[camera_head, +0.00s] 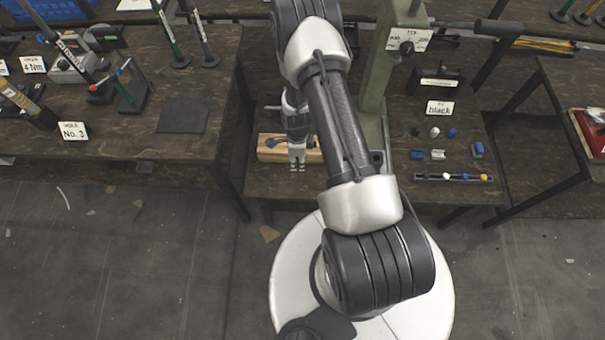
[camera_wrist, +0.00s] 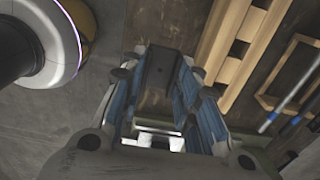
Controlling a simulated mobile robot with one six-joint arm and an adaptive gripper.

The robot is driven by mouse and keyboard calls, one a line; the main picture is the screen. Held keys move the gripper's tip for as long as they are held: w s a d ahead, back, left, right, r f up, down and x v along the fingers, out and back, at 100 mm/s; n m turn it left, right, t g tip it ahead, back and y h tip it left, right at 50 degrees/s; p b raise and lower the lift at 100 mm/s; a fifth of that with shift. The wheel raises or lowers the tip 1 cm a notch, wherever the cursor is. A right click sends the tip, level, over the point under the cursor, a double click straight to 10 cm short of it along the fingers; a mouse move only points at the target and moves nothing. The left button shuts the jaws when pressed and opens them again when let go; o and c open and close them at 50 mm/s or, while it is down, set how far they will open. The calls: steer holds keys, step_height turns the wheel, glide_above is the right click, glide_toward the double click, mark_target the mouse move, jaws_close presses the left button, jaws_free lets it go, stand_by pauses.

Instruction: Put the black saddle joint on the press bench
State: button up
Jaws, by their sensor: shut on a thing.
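My gripper (camera_head: 297,168) is over the front left part of the press bench (camera_head: 285,188), close to a pale wooden block. In the wrist view my gripper (camera_wrist: 158,95) has its blue-padded fingers around a dark piece (camera_wrist: 158,68), which looks like the black saddle joint. Its exact shape is hard to tell, and in the head view it cannot be made out. The bench's brown top shows behind it in the wrist view (camera_wrist: 190,25). I cannot tell whether the piece touches the bench.
The wooden block (camera_head: 268,150) carries a grey part. The green press column (camera_head: 378,75) stands behind my arm. To the right are a "black" card (camera_head: 440,107), several small blue, white and black pieces, and a dark strip (camera_head: 453,178). A gap separates the left bench (camera_head: 205,145).

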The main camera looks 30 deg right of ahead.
mark_target(299, 181)
step_height(299, 181, down, 14)
steer(key=b, duration=0.4)
steer(key=shift+f+b, duration=0.2)
steer(key=shift+b, duration=0.15)
steer(key=o, duration=0.9)
steer(key=shift+r, duration=0.1)
steer(key=shift+c, duration=0.2)
steer(key=shift+r, duration=0.1)
